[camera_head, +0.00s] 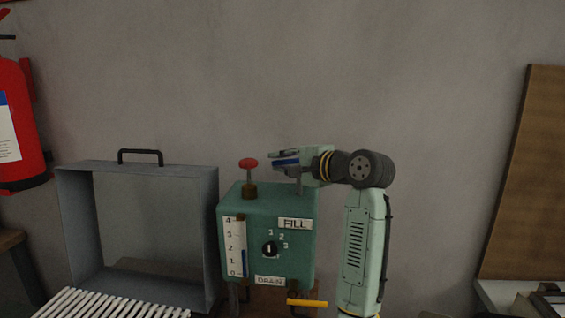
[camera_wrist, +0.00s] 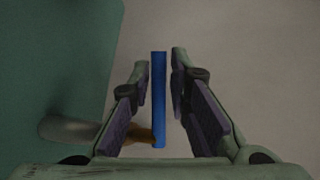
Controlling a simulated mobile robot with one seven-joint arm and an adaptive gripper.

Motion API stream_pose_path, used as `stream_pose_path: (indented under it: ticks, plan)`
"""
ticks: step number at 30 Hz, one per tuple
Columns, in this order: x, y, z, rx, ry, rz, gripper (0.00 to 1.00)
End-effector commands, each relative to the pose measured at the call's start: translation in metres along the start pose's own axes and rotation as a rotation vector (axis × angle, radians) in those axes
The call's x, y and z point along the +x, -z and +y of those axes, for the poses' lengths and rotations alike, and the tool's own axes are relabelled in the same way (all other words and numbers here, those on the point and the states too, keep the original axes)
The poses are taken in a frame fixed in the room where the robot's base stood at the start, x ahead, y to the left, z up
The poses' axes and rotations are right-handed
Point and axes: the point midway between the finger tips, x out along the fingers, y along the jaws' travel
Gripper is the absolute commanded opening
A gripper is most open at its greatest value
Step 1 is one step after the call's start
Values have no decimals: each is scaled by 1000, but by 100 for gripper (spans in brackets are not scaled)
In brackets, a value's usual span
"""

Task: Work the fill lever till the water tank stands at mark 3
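A blue lever handle (camera_head: 286,162) is above the tank's top right. In the wrist view the blue handle (camera_wrist: 158,95) lies between the fingers of my gripper (camera_wrist: 160,85), with a gap on each side. My gripper is open around it. The fingers partly hide the handle in the head view.
A red knob (camera_head: 248,164) stands on the tank top. A black dial (camera_head: 269,248) is on the front, above the DRAIN label (camera_head: 270,281). A yellow bar (camera_head: 307,302) sticks out low right. A grey open-fronted box (camera_head: 75,230) stands left of the tank.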

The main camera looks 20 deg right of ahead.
Motion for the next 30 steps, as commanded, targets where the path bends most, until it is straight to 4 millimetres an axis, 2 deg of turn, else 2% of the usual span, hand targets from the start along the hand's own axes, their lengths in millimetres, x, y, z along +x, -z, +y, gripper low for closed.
stream_pose_path:
  ticks: [5, 16, 20, 30]
  plan:
    - [0, 0, 1, 1, -1, 0, 31]
    - [-6, 1, 1, 2, -1, 1, 31]
    - [-26, 1, 0, 2, 1, 3, 31]
    - [-96, 1, 0, 1, 0, 3, 31]
